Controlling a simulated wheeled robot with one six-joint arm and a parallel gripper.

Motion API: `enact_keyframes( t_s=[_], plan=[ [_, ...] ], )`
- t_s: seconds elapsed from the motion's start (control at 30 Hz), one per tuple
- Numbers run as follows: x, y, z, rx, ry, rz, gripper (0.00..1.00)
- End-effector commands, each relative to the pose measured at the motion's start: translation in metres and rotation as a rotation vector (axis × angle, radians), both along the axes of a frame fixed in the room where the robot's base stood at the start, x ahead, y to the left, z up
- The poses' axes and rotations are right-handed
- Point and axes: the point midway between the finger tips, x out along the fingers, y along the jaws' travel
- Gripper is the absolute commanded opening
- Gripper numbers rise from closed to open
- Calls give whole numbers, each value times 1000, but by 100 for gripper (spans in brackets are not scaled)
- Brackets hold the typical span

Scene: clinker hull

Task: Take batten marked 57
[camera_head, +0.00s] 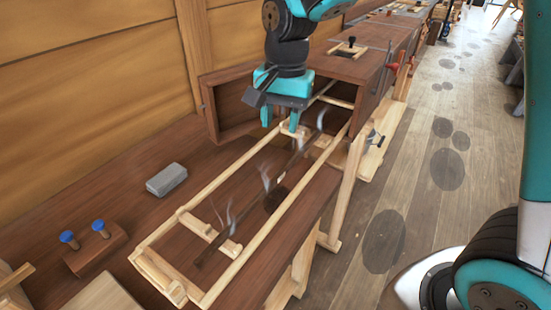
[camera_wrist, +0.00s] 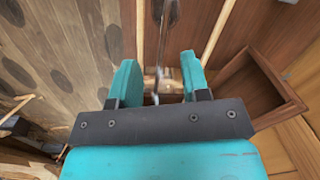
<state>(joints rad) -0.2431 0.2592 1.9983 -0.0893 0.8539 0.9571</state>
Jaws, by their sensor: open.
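A long dark batten (camera_head: 240,222) lies lengthwise within a pale wooden frame (camera_head: 200,193), with wisps of steam over it. A small pale patch (camera_head: 281,176) shows beside it; no number can be read. My gripper (camera_head: 280,119) is above the far part of the frame, fingers pointing down, apart and with nothing clearly held. In the wrist view my gripper (camera_wrist: 157,82) is open, and a narrow dark strip, seemingly the batten (camera_wrist: 171,20), runs up the picture between the finger lines. Whether the fingers are level with it I cannot tell.
A grey block (camera_head: 166,180) and a wooden piece with two blue knobs (camera_head: 95,248) lie on the bench at left. The plank floor (camera_head: 410,190) at right is clear.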

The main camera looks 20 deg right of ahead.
Motion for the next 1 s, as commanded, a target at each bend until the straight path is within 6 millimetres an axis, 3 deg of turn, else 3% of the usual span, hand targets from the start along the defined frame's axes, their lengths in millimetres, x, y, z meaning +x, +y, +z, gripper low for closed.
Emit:
enact_keyframes(
  t_s=[0.1, 0.2, 0.7, 1.0],
  plan=[
    [29, -6, 3, -43, 20, -204, 43],
    [39, -9, -5, -61, 26, -287, 43],
    [39, -8, -107, -64, 27, -298, 43],
    [40, -9, -130, -63, 25, -297, 43]
  ],
)
